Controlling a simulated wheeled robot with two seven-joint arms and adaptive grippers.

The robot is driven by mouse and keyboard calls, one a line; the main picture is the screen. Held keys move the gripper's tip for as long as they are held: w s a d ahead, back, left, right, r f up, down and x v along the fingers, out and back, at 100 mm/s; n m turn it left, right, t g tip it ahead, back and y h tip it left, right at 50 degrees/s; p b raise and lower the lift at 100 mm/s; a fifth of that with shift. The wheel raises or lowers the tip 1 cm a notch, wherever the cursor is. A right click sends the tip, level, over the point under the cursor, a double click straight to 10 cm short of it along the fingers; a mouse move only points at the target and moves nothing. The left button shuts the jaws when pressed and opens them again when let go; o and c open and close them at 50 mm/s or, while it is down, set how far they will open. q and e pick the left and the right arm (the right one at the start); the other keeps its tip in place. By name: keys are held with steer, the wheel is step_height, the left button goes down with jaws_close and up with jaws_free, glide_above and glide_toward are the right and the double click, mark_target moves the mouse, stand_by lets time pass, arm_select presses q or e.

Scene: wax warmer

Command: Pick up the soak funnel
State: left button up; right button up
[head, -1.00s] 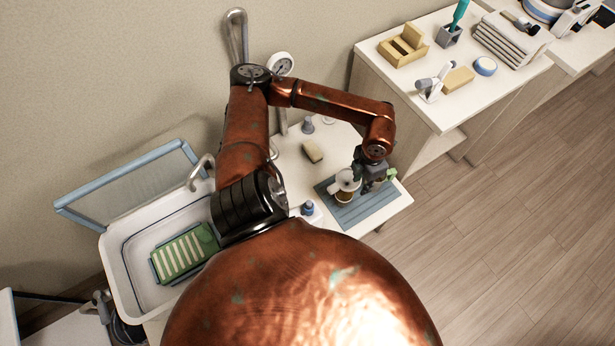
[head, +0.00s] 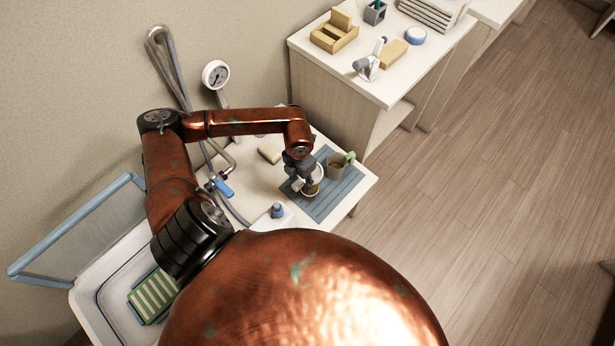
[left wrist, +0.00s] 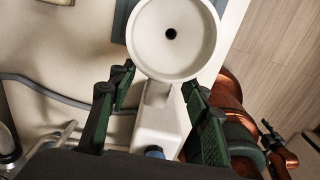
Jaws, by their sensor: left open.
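The soak funnel (head: 319,173) is a white cup-like piece with a tan lower part, standing on the blue-grey ribbed mat (head: 345,196). In the left wrist view the white funnel bowl (left wrist: 172,35) shows from above, with a dark hole in its middle. A short pale tab, apparently its handle, reaches down between my fingers. My left gripper (head: 300,184) is right beside the funnel on its left side and partly covers it. In the left wrist view my left gripper (left wrist: 157,80) is open, its green-black fingers apart on either side of the tab. My right gripper is not in view.
A grey mug (head: 337,167) with a green handle stands close behind the funnel. A white box with a blue knob (head: 277,211) stands at the near left. A tan block (head: 269,153) lies further back. A white basin (head: 95,300) is at lower left.

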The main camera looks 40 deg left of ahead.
arm_select(q)
steer(key=shift+f, duration=0.45)
steer(key=shift+c, duration=0.5)
jaws_close()
